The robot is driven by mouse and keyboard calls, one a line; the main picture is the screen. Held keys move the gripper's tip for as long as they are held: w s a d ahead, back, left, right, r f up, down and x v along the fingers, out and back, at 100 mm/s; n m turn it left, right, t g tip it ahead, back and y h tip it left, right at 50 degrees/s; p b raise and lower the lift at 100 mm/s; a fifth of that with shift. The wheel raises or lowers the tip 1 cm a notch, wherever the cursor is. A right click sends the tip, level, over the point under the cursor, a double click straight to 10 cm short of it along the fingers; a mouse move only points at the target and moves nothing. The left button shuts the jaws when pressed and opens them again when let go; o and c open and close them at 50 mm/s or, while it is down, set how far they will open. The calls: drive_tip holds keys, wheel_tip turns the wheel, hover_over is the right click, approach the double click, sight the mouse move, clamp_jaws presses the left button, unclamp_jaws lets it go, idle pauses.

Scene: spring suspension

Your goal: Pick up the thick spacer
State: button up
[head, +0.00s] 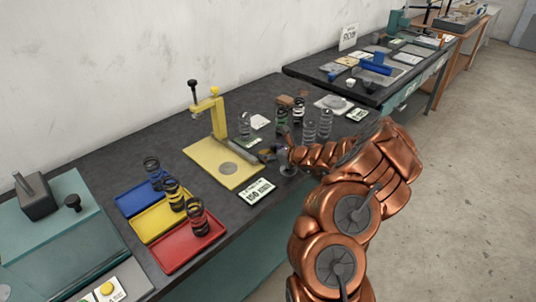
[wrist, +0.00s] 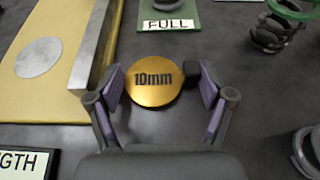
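The thick spacer (wrist: 155,88) is a round gold disc marked "10mm" with a small black knob (wrist: 191,69) at its right edge. In the wrist view it lies on the dark bench top between the purple pads of my gripper (wrist: 162,88). The fingers are spread to either side of it. A narrow gap shows on the left, and the right pad is close to the black knob; I cannot tell if they touch.
The yellow press base (head: 208,168) stands close on the left, with its metal bar (wrist: 98,45) beside the left finger. Several springs (head: 309,130) stand behind and right. Blue, yellow and red trays (head: 183,252) with springs are at front left. A label card (head: 257,191) lies nearby.

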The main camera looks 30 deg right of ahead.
drive_tip(key=c, duration=0.6)
